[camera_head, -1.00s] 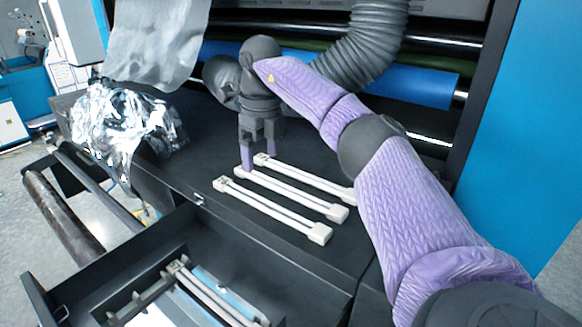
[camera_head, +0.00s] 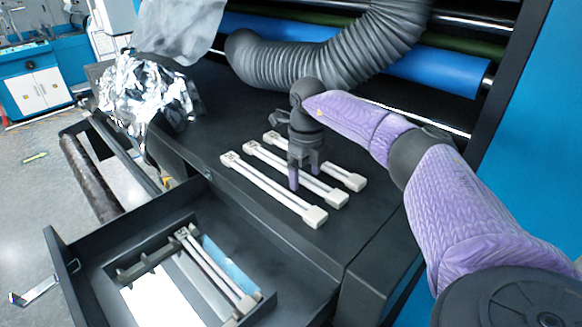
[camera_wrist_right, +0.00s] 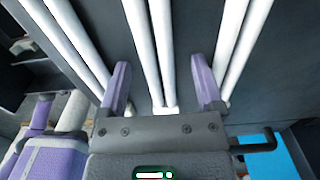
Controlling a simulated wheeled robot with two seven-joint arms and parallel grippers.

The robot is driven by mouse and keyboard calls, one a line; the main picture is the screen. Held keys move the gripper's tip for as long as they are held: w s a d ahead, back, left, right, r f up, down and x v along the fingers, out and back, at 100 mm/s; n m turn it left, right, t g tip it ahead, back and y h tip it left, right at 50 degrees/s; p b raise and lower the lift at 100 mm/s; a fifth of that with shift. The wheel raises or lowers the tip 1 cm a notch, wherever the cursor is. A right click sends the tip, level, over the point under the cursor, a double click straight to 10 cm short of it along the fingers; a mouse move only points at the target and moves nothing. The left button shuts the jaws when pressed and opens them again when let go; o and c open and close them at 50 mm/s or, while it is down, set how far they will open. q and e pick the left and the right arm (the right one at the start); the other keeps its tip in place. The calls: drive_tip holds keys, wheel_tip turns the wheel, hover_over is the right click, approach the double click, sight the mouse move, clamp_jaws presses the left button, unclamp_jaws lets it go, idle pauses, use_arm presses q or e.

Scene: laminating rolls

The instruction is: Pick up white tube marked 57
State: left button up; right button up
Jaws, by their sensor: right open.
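Three white tubes with block ends lie side by side on the black machine top: a near one (camera_head: 270,190), a middle one (camera_head: 265,164) and a far one (camera_head: 346,176). No number can be read on them. My right gripper (camera_head: 304,185) is pointed down over the middle tube, hiding part of it. In the right wrist view the open fingers of the right gripper (camera_wrist_right: 160,88) stand on either side of the middle tube (camera_wrist_right: 152,50), with nothing held. The other tubes lie outside the fingers. I cannot tell the height above the surface. My left gripper is not in view.
An open black drawer (camera_head: 100,255) at the front holds more white tubes (camera_head: 212,268). Crumpled foil (camera_head: 145,95) lies at the left of the machine top. A grey ribbed hose (camera_head: 340,60) and a blue roller (camera_head: 440,70) are behind.

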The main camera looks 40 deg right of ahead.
drive_tip(key=shift+w+a, duration=0.1)
drive_tip(key=shift+w, duration=0.05)
drive_tip(key=c, duration=0.4)
clamp_jaws()
